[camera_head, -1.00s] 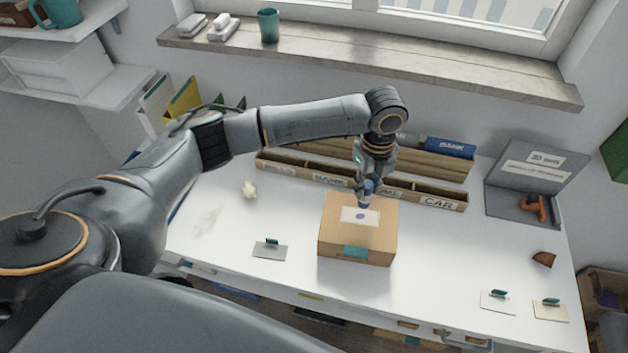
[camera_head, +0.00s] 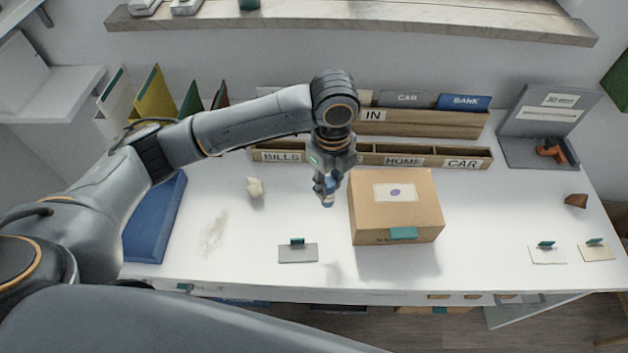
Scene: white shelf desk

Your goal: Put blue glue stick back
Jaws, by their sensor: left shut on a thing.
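The blue glue stick (camera_head: 328,197) is held upright in my left gripper (camera_head: 327,184). The gripper is shut on it and points down, over the white desk just left of the cardboard box. The stick's lower end shows below the fingers; the rest is hidden by them. It appears to be above the desk top. My right gripper is not in view.
The cardboard box (camera_head: 420,215) has a label on top. Behind it stands a wooden organizer (camera_head: 480,153) with labelled compartments. A grey card (camera_head: 298,253) and a crumpled pale lump (camera_head: 255,187) lie left. A grey case (camera_head: 520,150) is at right.

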